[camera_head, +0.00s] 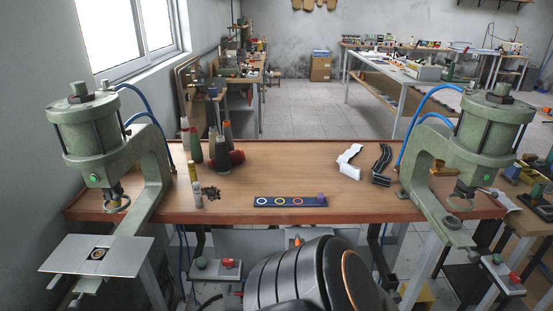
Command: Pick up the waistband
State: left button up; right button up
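Two strap-like pieces lie on the right part of the wooden table, side by side and apart. One is a white, bent strip (349,162). The other is a black, curved strip with light lines (381,166). Either could be the waistband; I cannot tell which from this view. Neither of my grippers is in view. A large black, ribbed part with an orange ring at the bottom centre seems to be my own body.
Green pneumatic presses stand at the left (92,140) and right (490,130) of the wooden table (290,160). A blue strip with coloured rings (290,201) lies near its front edge. Several thread cones (222,150) stand at the left. The table's middle is clear.

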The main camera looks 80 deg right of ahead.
aim_at(320, 202)
jog(key=l+z, duration=0.1)
jog(key=z, duration=2.55)
jog(key=u, duration=1.7)
jog(key=z, duration=1.7)
jog(key=j+u, duration=0.15)
jog(key=u, duration=0.15)
jog(key=k+j, duration=0.05)
